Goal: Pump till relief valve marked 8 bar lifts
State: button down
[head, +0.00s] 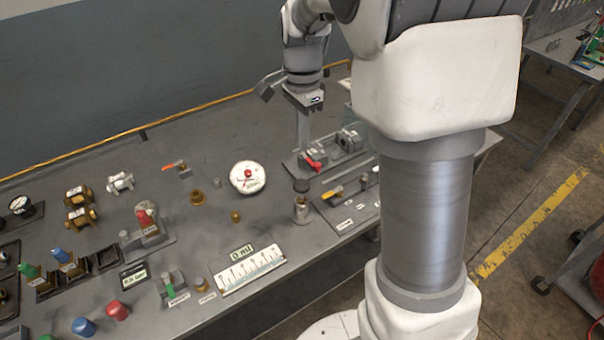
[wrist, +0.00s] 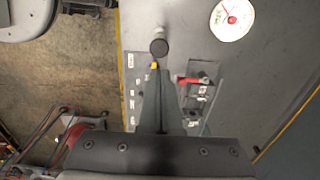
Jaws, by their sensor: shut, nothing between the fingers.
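My gripper (head: 303,143) is shut and empty, pointing down over the right part of the bench, beside a red-handled valve (head: 313,163). In the wrist view its fingertips (wrist: 159,68) lie just below a dark round knob (wrist: 159,47) in the picture; whether they touch it I cannot tell. A metal cylinder with a dark top (head: 302,210) stands in front of the gripper. A white dial with a red centre (head: 247,177) lies left of it. Two brass fittings with pale labels, the upper (head: 78,194) and lower (head: 80,216), stand at the left; their markings are unreadable.
A yellow-handled valve (head: 332,192) sits on a labelled plate at the right edge. Red (head: 117,310) and blue (head: 84,327) caps and several small fittings crowd the left. The bench's back is clear.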

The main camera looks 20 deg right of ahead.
aim_at(302, 184)
notch_tip(302, 184, down, 11)
jog(key=shift+s+f, duration=0.1)
jog(key=shift+f+b, duration=0.1)
jog(key=shift+b, duration=0.2)
notch_tip(302, 184, down, 4)
jog(key=shift+r+b, duration=0.25)
jog(key=shift+b, duration=0.75)
jog(key=shift+s, duration=0.1)
jog(key=shift+r+p, duration=0.45)
jog(key=shift+p, duration=0.05)
notch_tip(302, 184, up, 14)
jog(key=p, duration=0.2)
jog(key=shift+w+f+p, duration=0.15)
jog(key=shift+w+p, duration=0.05)
jog(key=shift+p, duration=0.15)
dwell(0.3)
